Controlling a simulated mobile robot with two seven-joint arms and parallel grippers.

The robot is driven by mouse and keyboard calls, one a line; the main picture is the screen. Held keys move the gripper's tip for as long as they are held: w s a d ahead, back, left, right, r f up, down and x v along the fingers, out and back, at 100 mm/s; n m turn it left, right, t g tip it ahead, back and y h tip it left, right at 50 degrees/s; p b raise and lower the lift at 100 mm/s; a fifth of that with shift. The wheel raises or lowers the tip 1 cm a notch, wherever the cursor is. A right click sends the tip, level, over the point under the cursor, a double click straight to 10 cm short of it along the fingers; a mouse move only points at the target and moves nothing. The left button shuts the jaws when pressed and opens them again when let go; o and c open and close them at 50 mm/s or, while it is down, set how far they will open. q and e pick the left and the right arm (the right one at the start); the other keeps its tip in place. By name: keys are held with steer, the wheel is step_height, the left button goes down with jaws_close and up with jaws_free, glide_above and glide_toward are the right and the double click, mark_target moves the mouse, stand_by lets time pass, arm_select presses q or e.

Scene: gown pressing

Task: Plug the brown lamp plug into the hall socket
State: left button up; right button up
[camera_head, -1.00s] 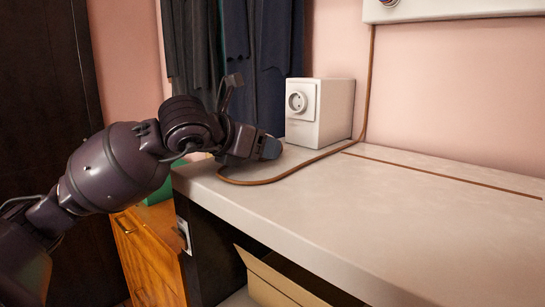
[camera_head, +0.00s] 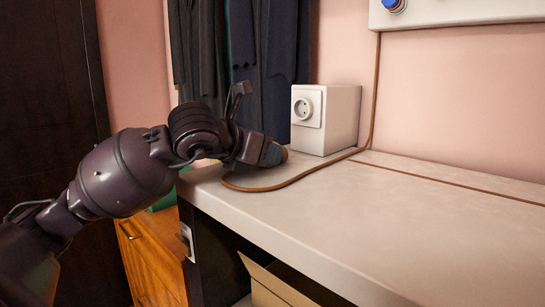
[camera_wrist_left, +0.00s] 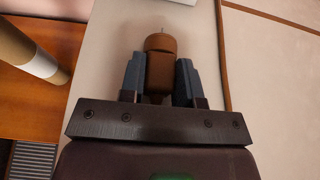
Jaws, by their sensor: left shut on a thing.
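My left gripper (camera_head: 274,154) is shut on the brown lamp plug (camera_wrist_left: 161,65), just above the left end of the counter. In the left wrist view the plug sits between the two blue-grey fingers, its pin end pointing up in the picture, away from the palm. In the head view the plug is mostly hidden by the fingers. The hall socket (camera_head: 306,107) is a round white outlet on the left-hand face of a white box (camera_head: 342,118) on the counter. The plug is apart from it, lower and to its left. My right gripper is not in view.
A brown cord (camera_head: 318,170) curves over the counter (camera_head: 400,220) and up the wall to a white panel (camera_head: 450,12). Dark garments (camera_head: 270,60) hang behind my gripper. A wooden cabinet (camera_head: 155,255) and an open cardboard box (camera_head: 275,285) are below. The counter's right side is clear.

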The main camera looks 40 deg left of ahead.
arm_select(q)
steer(key=shift+r, duration=0.1)
steer(key=shift+r+p, duration=0.45)
steer(key=shift+r, duration=1.2)
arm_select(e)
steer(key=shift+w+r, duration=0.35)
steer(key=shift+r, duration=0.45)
arm_select(q)
steer(key=o, duration=0.4)
steer(key=c, duration=0.4)
steer(key=shift+r, duration=0.1)
steer(key=shift+r+p, duration=0.7)
steer(key=shift+r, duration=1.85)
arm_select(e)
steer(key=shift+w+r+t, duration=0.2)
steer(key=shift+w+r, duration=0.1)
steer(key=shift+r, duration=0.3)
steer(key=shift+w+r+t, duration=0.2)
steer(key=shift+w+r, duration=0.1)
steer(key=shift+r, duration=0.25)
